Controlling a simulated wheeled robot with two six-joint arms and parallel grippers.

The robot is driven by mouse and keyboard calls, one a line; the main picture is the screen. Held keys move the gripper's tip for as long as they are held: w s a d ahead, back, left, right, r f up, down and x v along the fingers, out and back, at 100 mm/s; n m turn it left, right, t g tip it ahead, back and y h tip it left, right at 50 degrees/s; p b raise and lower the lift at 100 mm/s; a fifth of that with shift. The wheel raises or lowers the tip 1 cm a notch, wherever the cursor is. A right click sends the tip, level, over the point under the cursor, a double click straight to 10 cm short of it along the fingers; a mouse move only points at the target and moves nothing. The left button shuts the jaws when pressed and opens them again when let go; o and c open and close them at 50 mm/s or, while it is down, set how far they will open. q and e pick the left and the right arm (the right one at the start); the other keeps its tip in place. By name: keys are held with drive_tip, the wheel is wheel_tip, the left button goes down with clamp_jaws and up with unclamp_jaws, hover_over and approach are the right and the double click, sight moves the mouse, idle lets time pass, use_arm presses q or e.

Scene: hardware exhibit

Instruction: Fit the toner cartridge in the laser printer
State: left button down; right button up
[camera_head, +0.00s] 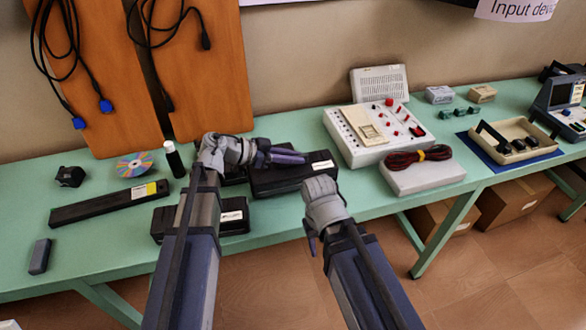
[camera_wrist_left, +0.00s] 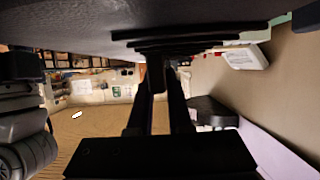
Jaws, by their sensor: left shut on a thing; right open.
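My left gripper (camera_head: 288,157) reaches right over a black box with a white label (camera_head: 321,165). In the left wrist view its two dark fingers (camera_wrist_left: 157,75) are close together at a dark, ridged thing (camera_wrist_left: 160,25), which fills the top. I cannot tell whether this is part of that box. A second black labelled box (camera_head: 233,218) is partly behind my left arm. I cannot tell which box is the laser printer. A long black bar with yellow and white labels (camera_head: 105,204), possibly the toner cartridge, lies at left. My right gripper (camera_head: 312,238) is open and empty before the table.
A dark spray bottle (camera_head: 174,160), a disc (camera_head: 134,164) and a small grey block (camera_head: 40,256) are on the green table (camera_head: 85,260). A white console (camera_head: 375,133) and a cable-topped case (camera_head: 423,178) stand to the right. Brown boards lean against the wall.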

sight(289, 166)
use_arm(q)
drive_tip(key=shift+f+b, duration=1.5)
drive_tip(key=shift+f, duration=0.2)
drive_tip(key=shift+f, duration=0.2)
drive_tip(key=c, duration=0.8)
unclamp_jaws()
drive_tip(key=shift+c, duration=0.2)
drive_tip(key=shift+r, duration=0.1)
